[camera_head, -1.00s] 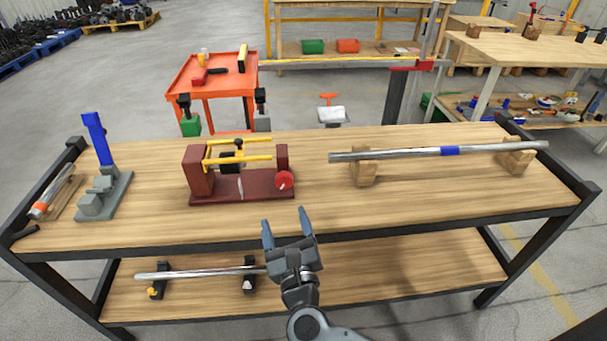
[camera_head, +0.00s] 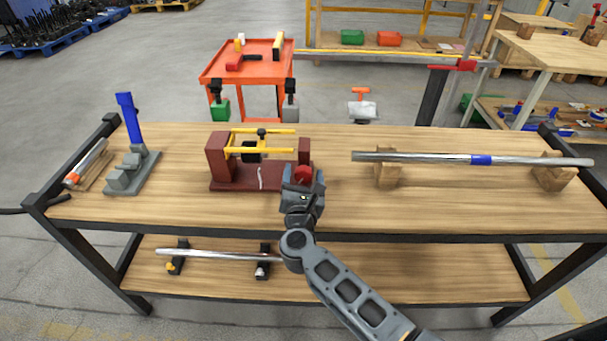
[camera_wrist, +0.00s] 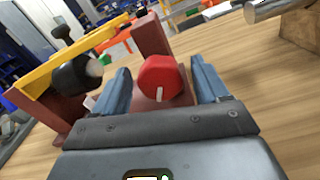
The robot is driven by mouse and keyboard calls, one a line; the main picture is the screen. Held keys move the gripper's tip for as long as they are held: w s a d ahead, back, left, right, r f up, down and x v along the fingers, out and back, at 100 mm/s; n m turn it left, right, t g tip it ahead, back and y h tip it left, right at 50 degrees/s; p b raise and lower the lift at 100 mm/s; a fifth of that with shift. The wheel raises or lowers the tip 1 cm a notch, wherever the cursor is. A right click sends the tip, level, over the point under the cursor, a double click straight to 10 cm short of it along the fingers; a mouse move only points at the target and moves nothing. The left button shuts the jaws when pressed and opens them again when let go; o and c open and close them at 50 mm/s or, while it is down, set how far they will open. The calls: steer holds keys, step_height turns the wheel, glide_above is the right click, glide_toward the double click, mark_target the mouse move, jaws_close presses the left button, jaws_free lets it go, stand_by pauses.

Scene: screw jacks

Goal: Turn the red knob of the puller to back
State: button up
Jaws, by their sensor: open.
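The puller (camera_head: 217,160) is a dark red frame with yellow bars on the wooden bench top. Its red knob (camera_head: 304,174) is on the right end post, facing the bench's front edge. My gripper (camera_head: 303,181) is at the knob in the head view and partly covers it. In the wrist view the red knob (camera_wrist: 161,78), with a white mark on its lower face, sits between the two blue-grey fingers of my gripper (camera_wrist: 163,88). The fingers are open, with a gap on each side of the knob.
A metal bar (camera_head: 430,158) with a blue band rests on wooden blocks at the right. A grey stand with a blue lever (camera_head: 128,117) is at the left. An orange cart (camera_head: 215,71) stands behind. The bench top in front of the puller is clear.

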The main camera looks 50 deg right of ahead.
steer(key=shift+w+d, duration=0.1)
steer(key=shift+d, duration=0.05)
steer(key=shift+c, duration=0.3)
steer(key=c, duration=1)
steer(key=shift+n, duration=0.4)
